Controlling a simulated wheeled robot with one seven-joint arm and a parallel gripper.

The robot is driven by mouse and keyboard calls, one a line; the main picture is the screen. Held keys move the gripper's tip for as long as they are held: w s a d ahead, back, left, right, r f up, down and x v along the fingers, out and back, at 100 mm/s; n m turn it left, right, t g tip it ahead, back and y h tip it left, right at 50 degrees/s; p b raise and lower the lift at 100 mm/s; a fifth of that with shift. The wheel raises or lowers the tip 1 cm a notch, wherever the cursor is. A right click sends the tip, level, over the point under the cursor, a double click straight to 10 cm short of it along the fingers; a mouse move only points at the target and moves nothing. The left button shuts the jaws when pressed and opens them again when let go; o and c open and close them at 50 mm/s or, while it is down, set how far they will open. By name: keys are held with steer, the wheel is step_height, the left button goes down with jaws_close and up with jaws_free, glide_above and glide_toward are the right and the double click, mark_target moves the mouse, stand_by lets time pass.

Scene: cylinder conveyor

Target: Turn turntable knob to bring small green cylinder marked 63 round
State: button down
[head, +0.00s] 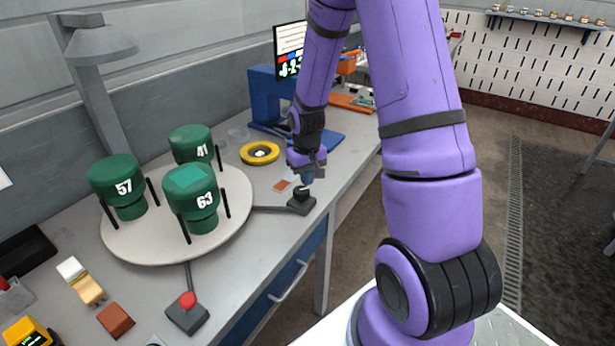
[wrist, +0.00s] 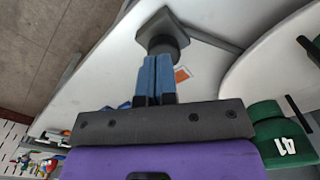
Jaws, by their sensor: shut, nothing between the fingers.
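A round white turntable (head: 150,245) stands on the bench and carries green cylinders marked 57 (head: 118,178), 41 (head: 190,145) and 63 (head: 192,192). Cylinder 63 is at the front right of the turntable, between black posts. A black knob on a dark square base (head: 301,203) sits right of the turntable, joined to it by a dark bar. My gripper (head: 307,178) is just above this knob with its blue fingers together and empty. In the wrist view the fingers (wrist: 157,78) point at the knob (wrist: 163,38); whether they touch it I cannot tell. Cylinder 41 (wrist: 280,140) shows at lower right there.
A red-topped button on a dark base (head: 188,310) is at the bench front. A yellow ring (head: 260,153) and an orange square (head: 282,185) lie near my gripper. A blue stand (head: 268,98) and a screen (head: 289,50) are behind it. Small blocks (head: 115,320) lie at front left.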

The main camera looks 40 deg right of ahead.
step_height(320, 180, down, 6)
steer(key=shift+r, duration=0.25)
steer(key=shift+s+a+f, duration=0.1)
steer(key=shift+s+f, duration=0.25)
steer(key=shift+w+d, duration=0.15)
steer(key=shift+d, duration=0.05)
stand_by(1.1)
steer(key=shift+s, duration=0.35)
steer(key=shift+r, duration=0.1)
steer(key=shift+w+r, duration=0.1)
steer(key=shift+r, duration=0.15)
step_height(320, 180, up, 5)
steer(key=shift+w+r, duration=0.15)
